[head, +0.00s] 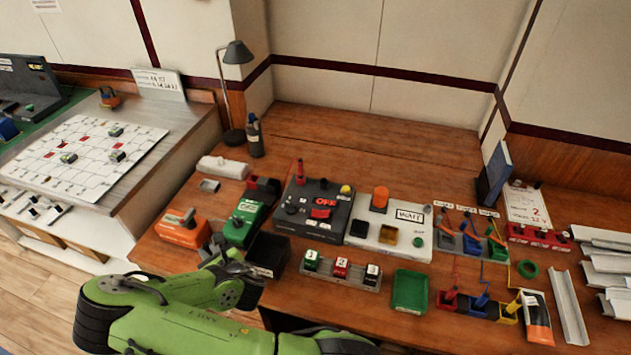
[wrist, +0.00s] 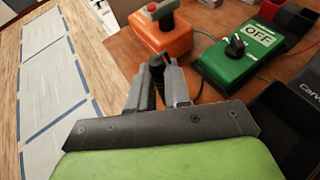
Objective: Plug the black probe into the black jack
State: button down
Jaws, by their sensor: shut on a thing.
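My gripper (wrist: 157,68) is shut on a small black piece (wrist: 156,61), which looks like the black probe. Most of it is hidden between the fingers. It is held above the table, just in front of the orange box (wrist: 163,36) and left of the green box (wrist: 240,58). In the head view my gripper (head: 214,250) is low at the left, near the same orange box (head: 180,229) and green box (head: 243,222). The dark grey panel (head: 317,208) has a red OFF label and a red upright piece. I cannot pick out the black jack for certain.
A black open box (head: 268,254) stands right of my gripper. A block with numbered cubes (head: 341,268), a green tray (head: 410,290) and a white panel (head: 390,232) are further right. A lamp (head: 234,90) and bottle (head: 254,136) stand behind. The table's back is clear.

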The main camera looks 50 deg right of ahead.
jog(key=s+d+r+m+g+h+p, duration=0.1)
jog(key=d+r+m+g+h+p, duration=0.2)
jog(key=d, duration=1)
jog(key=s+d+r+m+h+p, duration=0.25)
jog(key=d+r+p, duration=0.2)
jog(key=d, duration=0.95)
jog(key=s+d+r+m+g+h+p, duration=0.1)
jog(key=d+r+m+g+h+p, duration=0.3)
jog(key=d, duration=0.9)
jog(key=f+b, duration=0.1)
jog(key=f, duration=0.2)
jog(key=f+t+b, duration=0.1)
jog(key=f, duration=0.2)
jog(key=d+f+t+b, duration=0.1)
jog(key=f, duration=0.2)
jog(key=shift+s+f+n, duration=0.1)
jog(key=shift+s+n, duration=0.15)
jog(key=shift+n, duration=0.1)
jog(key=shift+y, duration=0.25)
jog(key=shift+f, duration=0.1)
